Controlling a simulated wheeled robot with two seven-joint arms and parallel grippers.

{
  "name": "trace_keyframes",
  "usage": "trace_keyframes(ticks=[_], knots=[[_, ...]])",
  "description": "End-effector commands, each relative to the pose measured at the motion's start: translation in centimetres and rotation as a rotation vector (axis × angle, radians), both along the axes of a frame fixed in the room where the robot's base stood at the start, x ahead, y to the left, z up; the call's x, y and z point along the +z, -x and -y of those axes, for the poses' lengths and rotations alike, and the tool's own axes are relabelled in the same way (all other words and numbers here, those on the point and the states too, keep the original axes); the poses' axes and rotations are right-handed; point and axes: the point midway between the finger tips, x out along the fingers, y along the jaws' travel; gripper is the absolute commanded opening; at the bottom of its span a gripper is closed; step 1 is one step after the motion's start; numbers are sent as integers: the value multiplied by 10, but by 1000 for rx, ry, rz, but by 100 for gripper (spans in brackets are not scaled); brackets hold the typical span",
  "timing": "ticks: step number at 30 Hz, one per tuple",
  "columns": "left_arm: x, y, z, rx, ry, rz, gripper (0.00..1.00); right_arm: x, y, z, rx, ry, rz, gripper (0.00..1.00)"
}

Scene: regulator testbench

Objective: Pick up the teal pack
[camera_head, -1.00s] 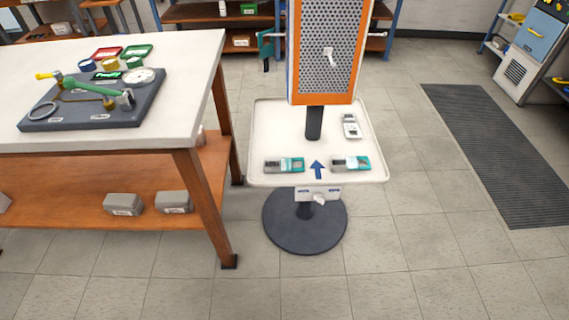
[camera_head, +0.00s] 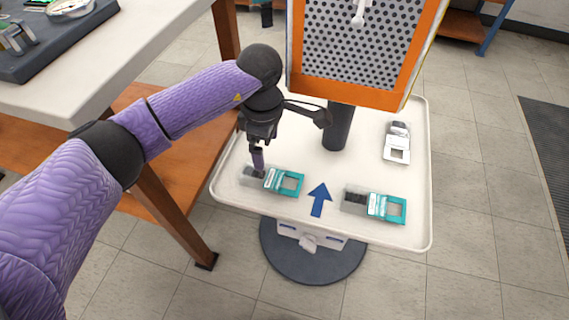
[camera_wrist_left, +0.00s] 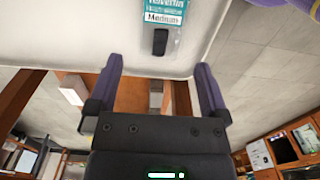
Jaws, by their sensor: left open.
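Two teal packs lie on the white tray. The left teal pack (camera_head: 284,182) has a clear, dark-filled end toward the left, and the right teal pack (camera_head: 387,207) lies right of a blue arrow. My left gripper (camera_head: 289,140) is open and empty over the tray's left part. One finger shows just above the left pack's clear end and partly covers it; I cannot tell whether they touch. In the left wrist view, a teal pack (camera_wrist_left: 165,14) labelled "Medium" is at the top, beyond the open fingers (camera_wrist_left: 158,68) and not between them. My right gripper is not in view.
The white tray (camera_head: 420,220) has a raised rim. An orange-framed perforated panel (camera_head: 350,50) on a dark post stands at its back. A white-and-grey device (camera_head: 397,145) lies at the right. A workbench (camera_head: 120,75) stands close at the left.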

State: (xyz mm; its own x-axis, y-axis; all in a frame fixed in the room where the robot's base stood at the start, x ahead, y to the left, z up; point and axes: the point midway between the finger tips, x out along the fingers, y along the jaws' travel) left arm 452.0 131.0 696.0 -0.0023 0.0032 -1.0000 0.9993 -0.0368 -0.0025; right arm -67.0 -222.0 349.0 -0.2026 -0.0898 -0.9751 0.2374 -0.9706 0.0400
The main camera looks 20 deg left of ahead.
Motion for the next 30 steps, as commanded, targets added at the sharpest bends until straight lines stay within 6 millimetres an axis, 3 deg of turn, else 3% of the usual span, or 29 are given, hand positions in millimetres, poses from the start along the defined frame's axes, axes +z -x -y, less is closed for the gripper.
trace_keyframes(ticks=[15,22,30], knots=[[-97,1,4,1,1,-7,100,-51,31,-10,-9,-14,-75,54],[-95,0,3,2,1,1,100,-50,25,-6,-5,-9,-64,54],[-95,0,3,2,1,1,43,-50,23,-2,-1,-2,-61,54]])
